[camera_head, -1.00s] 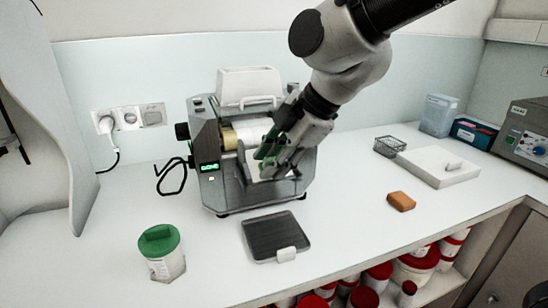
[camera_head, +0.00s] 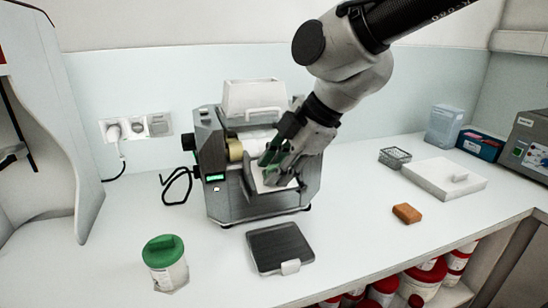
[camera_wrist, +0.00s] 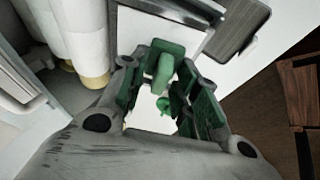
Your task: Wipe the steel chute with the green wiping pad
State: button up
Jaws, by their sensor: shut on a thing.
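The mill (camera_head: 215,165) stands on the bench with its steel chute (camera_head: 259,188) sloping out at the front, below a white roller. My gripper (camera_head: 275,162) is over the chute, tilted down toward it. In the wrist view my gripper (camera_wrist: 160,72) is shut on the green wiping pad (camera_wrist: 165,62), whose green grip shows between the fingers. The chute (camera_wrist: 150,32) lies just beyond the pad there. The fingers hide most of the pad in the head view, and I cannot tell whether its underside touches the chute.
A dark square tray (camera_head: 278,246) lies in front of the mill. A white jar with a green lid (camera_head: 164,252) stands front left. An orange block (camera_head: 407,213), a wire basket (camera_head: 394,157) and a white slab (camera_head: 443,181) are to the right. A black cable loops left of the mill.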

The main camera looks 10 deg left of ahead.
jog(key=shift+s+d+f, duration=0.2)
jog(key=shift+s+d, duration=0.05)
jog(key=shift+s, duration=0.15)
jog(key=shift+w+a+r, duration=0.3)
jog(key=shift+w+a, duration=0.05)
jog(key=shift+w, duration=0.25)
jog(key=shift+w+a+r, duration=0.25)
jog(key=shift+w+a, duration=0.1)
jog(key=shift+w, duration=0.2)
jog(key=shift+w+a+r, duration=0.3)
jog(key=shift+w+a, duration=0.05)
jog(key=shift+w, duration=0.25)
jog(key=shift+s+d+f, duration=0.35)
jog(key=shift+s, duration=0.2)
jog(key=shift+s+d+f, duration=0.3)
jog(key=shift+s+d, duration=0.05)
jog(key=shift+s, duration=0.25)
jog(key=shift+s+d+f, duration=0.35)
jog(key=shift+s, duration=0.2)
notch_tip(320, 180, up, 8)
jog(key=s, duration=0.1)
jog(key=shift+d, duration=0.3)
jog(key=shift+f, duration=0.2)
